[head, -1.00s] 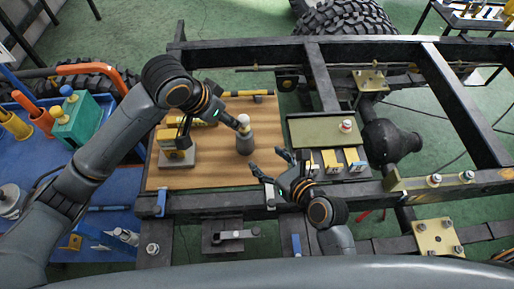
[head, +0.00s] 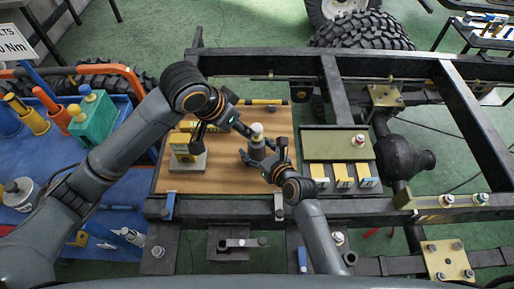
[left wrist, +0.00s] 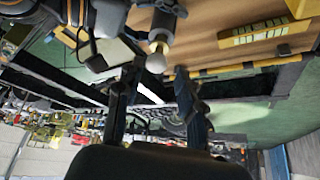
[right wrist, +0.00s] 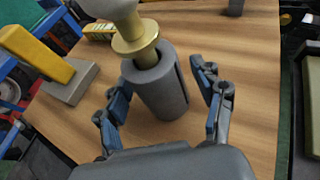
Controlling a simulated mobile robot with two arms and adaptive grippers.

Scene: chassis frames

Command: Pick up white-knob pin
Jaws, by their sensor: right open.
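The white-knob pin (head: 257,128) stands upright in a grey cylinder (head: 257,150) on the wooden board. In the right wrist view its brass collar (right wrist: 137,43) sits on top of the grey cylinder (right wrist: 160,95), and the white knob is cut off at the top edge. My right gripper (head: 262,160) is open, with one finger on each side of the cylinder and visible gaps. My left gripper (head: 245,130) is close beside the knob. In the left wrist view its fingers (left wrist: 155,85) are apart, with the white knob (left wrist: 156,62) between and just beyond their tips.
A yellow-topped block on a grey base (head: 188,158) stands left on the board. A yellow bar (head: 262,103) lies at the back. A green tray (head: 335,145) with yellow blocks (head: 343,177) is to the right. Dark chassis rails (head: 400,208) surround the board.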

